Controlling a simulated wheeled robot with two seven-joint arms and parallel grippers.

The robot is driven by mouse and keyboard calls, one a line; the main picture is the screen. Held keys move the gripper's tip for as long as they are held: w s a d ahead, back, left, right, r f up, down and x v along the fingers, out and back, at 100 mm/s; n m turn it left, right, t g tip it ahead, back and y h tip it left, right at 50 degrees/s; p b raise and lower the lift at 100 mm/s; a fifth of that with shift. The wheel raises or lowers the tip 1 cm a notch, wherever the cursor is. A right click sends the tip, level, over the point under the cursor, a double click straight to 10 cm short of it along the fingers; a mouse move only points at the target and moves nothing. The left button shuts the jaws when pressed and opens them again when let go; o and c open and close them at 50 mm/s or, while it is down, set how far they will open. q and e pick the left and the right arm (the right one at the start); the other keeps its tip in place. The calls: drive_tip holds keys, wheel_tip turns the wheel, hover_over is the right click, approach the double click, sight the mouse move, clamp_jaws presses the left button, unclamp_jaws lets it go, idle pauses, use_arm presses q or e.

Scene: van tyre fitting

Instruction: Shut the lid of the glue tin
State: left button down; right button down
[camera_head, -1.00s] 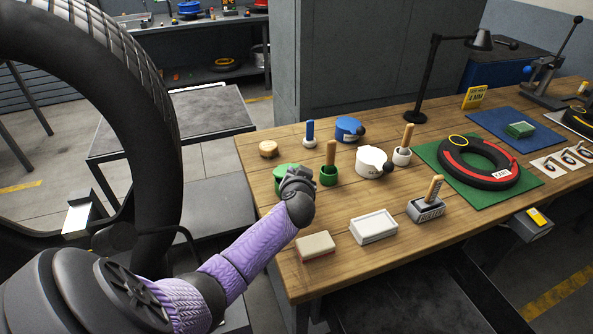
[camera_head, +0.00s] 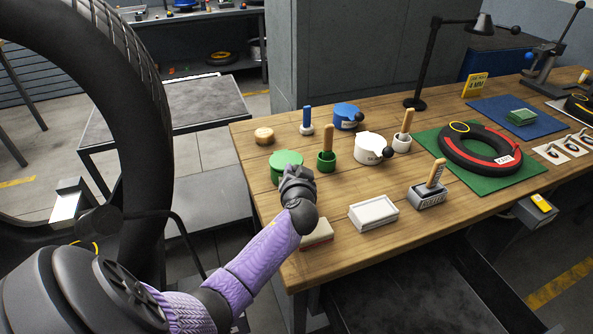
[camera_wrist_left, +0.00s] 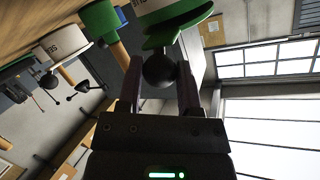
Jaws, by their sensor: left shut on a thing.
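The green tin (camera_head: 287,161) stands at the left part of the workbench, and I take it for the glue tin. In the left wrist view its green lid (camera_wrist_left: 182,33) and a white band with cut-off dark letters show at the top. A black ball knob (camera_wrist_left: 158,71) at the lid's edge sits between the fingers of my left gripper (camera_head: 296,180), which is shut on it. The gripper is at the tin's front right side in the head view and hides part of it. I cannot tell whether the lid lies fully flat. My right gripper is not in view.
Close by stand a green pot with a wooden handle (camera_head: 326,161), a white tin (camera_head: 369,149) and a blue tin (camera_head: 346,116). A white tray (camera_head: 373,212) and a partly hidden block (camera_head: 317,233) lie nearer the front edge. A large tyre (camera_head: 145,150) stands at the left.

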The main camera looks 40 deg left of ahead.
use_arm(q)
drive_tip(key=shift+c, duration=1.3)
unclamp_jaws()
drive_tip(key=shift+a+f, duration=0.1)
